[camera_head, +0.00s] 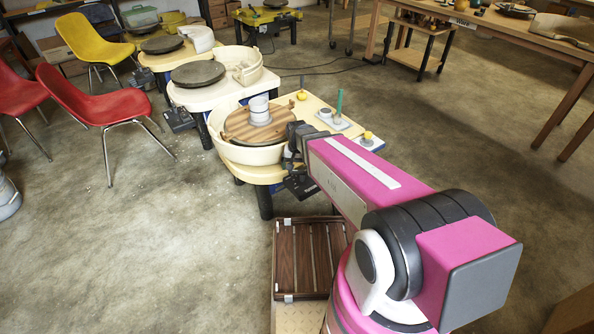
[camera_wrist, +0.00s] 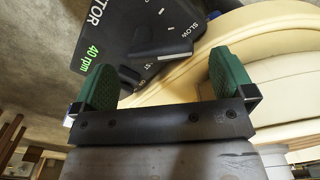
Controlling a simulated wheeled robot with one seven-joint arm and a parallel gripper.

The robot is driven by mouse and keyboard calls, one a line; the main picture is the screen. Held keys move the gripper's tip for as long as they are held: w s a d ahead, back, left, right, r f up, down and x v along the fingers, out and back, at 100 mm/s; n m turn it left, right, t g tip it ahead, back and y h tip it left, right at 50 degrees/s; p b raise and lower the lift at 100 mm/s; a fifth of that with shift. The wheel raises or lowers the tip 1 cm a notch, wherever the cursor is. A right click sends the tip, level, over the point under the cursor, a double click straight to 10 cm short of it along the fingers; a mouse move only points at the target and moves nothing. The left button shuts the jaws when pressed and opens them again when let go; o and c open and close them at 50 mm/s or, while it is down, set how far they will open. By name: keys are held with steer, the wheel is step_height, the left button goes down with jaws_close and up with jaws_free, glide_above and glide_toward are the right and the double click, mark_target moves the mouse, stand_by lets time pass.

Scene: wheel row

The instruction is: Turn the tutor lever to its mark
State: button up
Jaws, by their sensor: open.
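In the wrist view a dark panel (camera_wrist: 140,25) carries the letters "TOR", "SLOW", a partly hidden "ST" and a green "40 rpm". A grey bar with a pale edge, which looks like the tutor lever (camera_wrist: 165,51), lies on it just below "SLOW". My gripper (camera_wrist: 167,80) is open, with green pads left and right. The lever shows between and beyond the pads, apart from both. In the head view my gripper (camera_head: 291,150) is beside the front wheel's basin; the lever cannot be made out there.
The front wheel's cream basin (camera_head: 240,153) holds a wooden bat (camera_head: 240,128) with a white pot (camera_head: 259,108). Small items, including a green upright stick (camera_head: 339,103), stand on the wheel's table. A slatted brown crate (camera_head: 303,262) sits below.

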steer(key=shift+f, duration=1.25)
steer(key=c, duration=0.9)
steer(key=shift+n, duration=0.3)
steer(key=n, duration=0.3)
steer(key=shift+s+n, duration=0.3)
steer(key=shift+s, duration=0.1)
steer(key=shift+s+d+n, duration=0.1)
steer(key=shift+s+n, duration=0.05)
steer(key=shift+n, duration=0.75)
steer(key=shift+s+d+n, duration=0.1)
steer(key=shift+s+n, duration=0.05)
steer(key=shift+n, duration=0.75)
